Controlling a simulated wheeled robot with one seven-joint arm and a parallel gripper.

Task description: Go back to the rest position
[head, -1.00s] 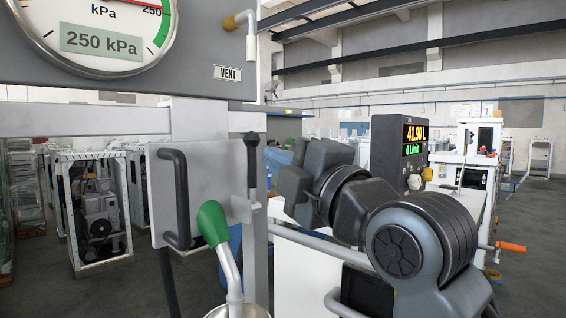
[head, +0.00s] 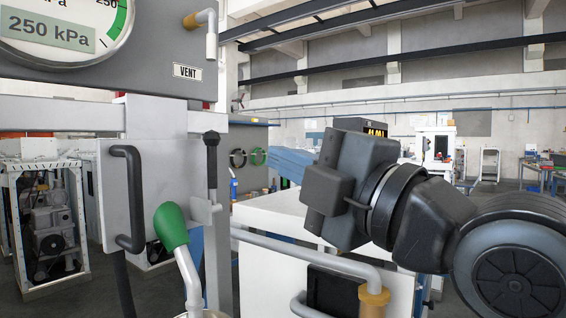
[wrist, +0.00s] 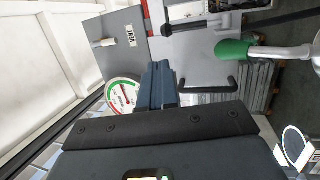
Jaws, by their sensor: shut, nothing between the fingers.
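My gripper shows in the wrist view (wrist: 157,86), its two dark blue fingers together with nothing between them. It points toward a grey panel (wrist: 165,60) with a gauge (wrist: 122,95), apart from it as far as I can tell. In the head view my dark arm crosses the right half, bent and raised in front of a white cabinet. The fingers cannot be made out there.
At the left stand a round gauge (head: 60,35) reading 250 kPa, a VENT label (head: 187,72), a black handle (head: 128,200), a black-knobbed lever (head: 211,165) and a green-gripped nozzle (head: 172,228). A white cabinet (head: 275,270) with a grey rail (head: 300,258) stands close below my arm.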

